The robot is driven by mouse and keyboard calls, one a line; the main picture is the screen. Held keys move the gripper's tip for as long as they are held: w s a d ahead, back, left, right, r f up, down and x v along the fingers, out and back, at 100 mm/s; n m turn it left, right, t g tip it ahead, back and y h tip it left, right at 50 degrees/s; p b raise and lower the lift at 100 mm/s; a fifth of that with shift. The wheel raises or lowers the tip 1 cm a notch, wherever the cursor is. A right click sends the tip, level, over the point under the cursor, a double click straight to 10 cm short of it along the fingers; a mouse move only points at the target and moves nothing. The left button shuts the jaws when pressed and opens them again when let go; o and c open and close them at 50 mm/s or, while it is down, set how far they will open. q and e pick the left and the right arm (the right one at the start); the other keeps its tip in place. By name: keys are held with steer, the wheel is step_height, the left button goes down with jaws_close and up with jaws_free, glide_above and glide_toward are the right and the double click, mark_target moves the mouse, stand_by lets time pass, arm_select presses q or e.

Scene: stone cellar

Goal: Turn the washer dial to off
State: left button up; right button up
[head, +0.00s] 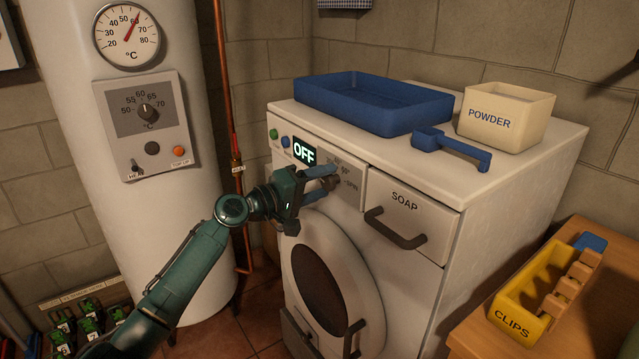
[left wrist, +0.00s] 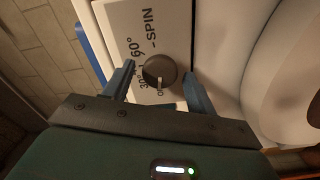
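The washer (head: 330,235) stands in the middle of the head view, and its small display (head: 304,152) reads OFF. The dark round dial (left wrist: 160,71) is on the panel; its pale pointer mark faces the partly hidden lettering starting with O, away from SPIN. My left gripper (head: 323,182) is at the dial, and in the left wrist view its two blue fingers (left wrist: 158,80) stand open on either side of the dial, with a small gap visible on each side. In the head view the fingers partly cover the dial. My right gripper is out of view.
The soap drawer (head: 410,208) with its dark handle is right of the dial, and the round door (head: 330,280) is below. A blue tray (head: 372,104), a scoop (head: 450,148) and a powder box (head: 506,117) are on top. A boiler (head: 135,220) stands left.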

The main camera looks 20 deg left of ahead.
arm_select(q)
steer(key=b+v, duration=0.2)
steer(key=v, duration=1.1)
